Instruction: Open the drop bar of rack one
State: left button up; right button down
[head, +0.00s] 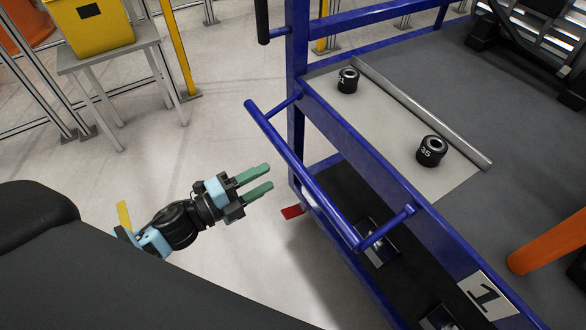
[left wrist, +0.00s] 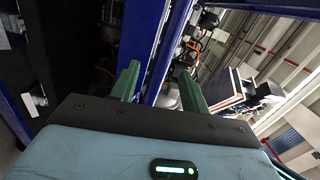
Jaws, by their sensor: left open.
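Rack one (head: 400,198) is a blue frame with a plate marked 1 (head: 487,297) at its lower right. A blue bar (head: 300,165) stands out from its near side on two short arms; whether this is the drop bar I cannot tell for sure. My left gripper (head: 268,178) is left of this bar, apart from it, with its green fingers open and empty, pointing toward the rack. In the left wrist view, a blue rack post (left wrist: 160,55) shows beyond and between the open fingers. My right gripper is in neither view.
Two black cylindrical parts, one (head: 347,80) and another marked 35 (head: 431,151), stand on the rack's grey top. A red tab (head: 292,212) is low at the rack's near corner. A yellow bin (head: 95,25) sits on a stand at upper left. Floor around my left gripper is clear.

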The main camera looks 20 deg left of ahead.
aim_at(292, 161)
pick_arm(q)
jog(key=shift+w+d+r+m+h, duration=0.1)
jog(key=shift+w+r+m+h, duration=0.3)
jog(key=shift+m, duration=0.3)
jog(key=shift+p+x, duration=0.45)
jog(key=shift+x, duration=3.35)
jog(key=shift+c, duration=0.4)
grip_shut()
